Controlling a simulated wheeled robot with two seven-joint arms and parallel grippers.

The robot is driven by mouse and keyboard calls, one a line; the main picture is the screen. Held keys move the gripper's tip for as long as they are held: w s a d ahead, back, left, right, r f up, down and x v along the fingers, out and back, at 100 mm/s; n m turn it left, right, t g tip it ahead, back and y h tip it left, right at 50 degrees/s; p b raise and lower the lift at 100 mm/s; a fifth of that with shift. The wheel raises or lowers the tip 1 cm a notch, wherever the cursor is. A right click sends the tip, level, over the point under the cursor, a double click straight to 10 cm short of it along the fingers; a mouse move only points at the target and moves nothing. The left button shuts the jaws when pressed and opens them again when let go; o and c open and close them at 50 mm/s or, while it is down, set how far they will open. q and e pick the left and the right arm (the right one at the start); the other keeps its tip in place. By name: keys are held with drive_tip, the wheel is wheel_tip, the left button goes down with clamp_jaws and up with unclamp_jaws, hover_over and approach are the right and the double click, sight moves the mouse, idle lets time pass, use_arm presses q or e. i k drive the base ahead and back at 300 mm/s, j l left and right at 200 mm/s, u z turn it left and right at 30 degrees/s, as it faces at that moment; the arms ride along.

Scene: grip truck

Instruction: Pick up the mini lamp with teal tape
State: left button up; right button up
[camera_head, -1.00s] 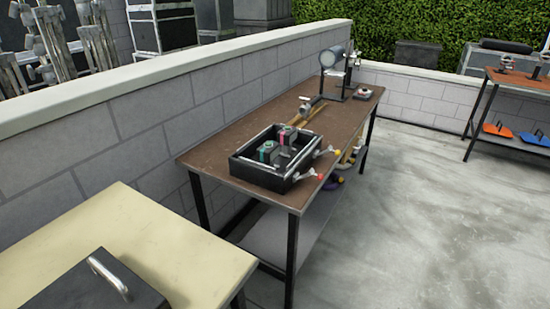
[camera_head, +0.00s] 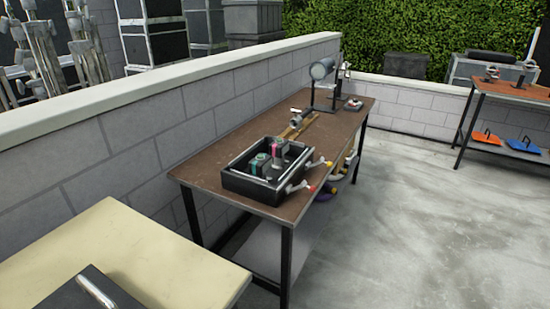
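A black open box (camera_head: 243,186) stands on the near part of a brown-topped table. Inside it are small lamp-like items. One with a teal band (camera_head: 259,161) is at the left of the box, and one with a pink or red mark (camera_head: 278,152) is to its right. They are small, and their lower parts are hidden by the box walls. I cannot make out their full shape. Neither of my grippers is in view.
The brown table (camera_head: 215,160) also holds a cylindrical lamp (camera_head: 322,69) at its far end. A cream table (camera_head: 170,250) with a dark case (camera_head: 92,290) is at the near left. A block wall (camera_head: 150,150) runs behind. Concrete floor (camera_head: 420,220) is clear on the right.

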sight(259, 168)
drive_tip(key=i+l+u, duration=0.2)
drive_tip(key=u, duration=0.25)
drive_tip(key=i+l+u, duration=0.15)
drive_tip(key=l+u, duration=0.3)
drive_tip(key=i+l+u, duration=0.1)
drive_tip(key=l+u, duration=0.8)
drive_tip(key=i+j, duration=0.05)
